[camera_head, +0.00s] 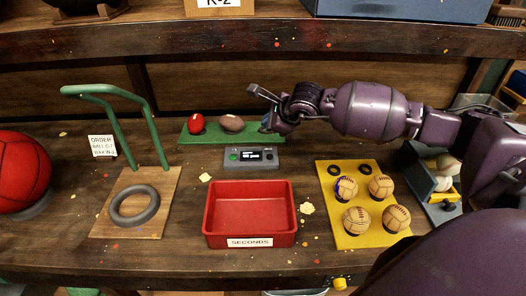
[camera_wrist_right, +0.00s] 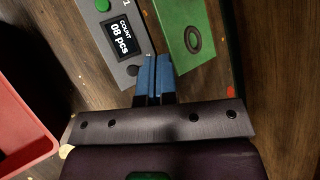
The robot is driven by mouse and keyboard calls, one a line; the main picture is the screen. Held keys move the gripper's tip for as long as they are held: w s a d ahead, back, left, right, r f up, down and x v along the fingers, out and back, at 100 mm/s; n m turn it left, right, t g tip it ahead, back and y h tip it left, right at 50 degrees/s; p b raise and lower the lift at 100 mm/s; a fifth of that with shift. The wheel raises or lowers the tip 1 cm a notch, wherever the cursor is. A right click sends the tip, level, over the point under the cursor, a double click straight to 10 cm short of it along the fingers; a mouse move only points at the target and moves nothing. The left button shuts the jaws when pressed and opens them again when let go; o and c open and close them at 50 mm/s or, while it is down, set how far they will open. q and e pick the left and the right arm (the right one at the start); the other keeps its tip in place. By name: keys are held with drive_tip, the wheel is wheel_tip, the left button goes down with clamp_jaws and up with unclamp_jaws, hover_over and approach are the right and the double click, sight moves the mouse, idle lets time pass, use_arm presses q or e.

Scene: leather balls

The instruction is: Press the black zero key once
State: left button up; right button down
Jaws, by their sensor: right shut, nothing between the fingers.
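The grey counter box (camera_head: 251,165) stands on the bench behind the red tray, with a green button (camera_head: 233,156) at its left and a lit display. In the right wrist view the display (camera_wrist_right: 122,40) reads "COUNT 08 pcs". A small dark key (camera_wrist_right: 131,70) shows at the box's near end, close beside the blue fingertips. My right gripper (camera_wrist_right: 155,60) is shut and empty, its fingers together. In the head view it (camera_head: 266,124) hangs just behind the box's right end; I cannot tell whether it touches anything. My left gripper is not in view.
A green board (camera_head: 188,138) with a red and a brown ball lies behind the box. The red SECONDS tray (camera_head: 250,235) is in front. A yellow board (camera_head: 372,240) with several balls is right. A green-handled stand (camera_head: 110,95) with a ring is left.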

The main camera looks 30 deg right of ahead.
drive_tip(key=b, duration=0.3)
hover_over(269, 157)
wheel_tip(269, 157, down, 7)
drive_tip(key=shift+f, duration=0.1)
drive_tip(key=shift+f+b, duration=0.35)
drive_tip(key=shift+f, duration=0.2)
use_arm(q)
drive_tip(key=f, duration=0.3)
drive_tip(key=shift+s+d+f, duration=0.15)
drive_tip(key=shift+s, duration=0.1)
use_arm(e)
drive_tip(key=shift+f, duration=0.25)
idle(1.3)
use_arm(q)
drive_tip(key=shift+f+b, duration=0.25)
drive_tip(key=shift+b, duration=0.05)
use_arm(e)
drive_tip(key=shift+f, duration=0.45)
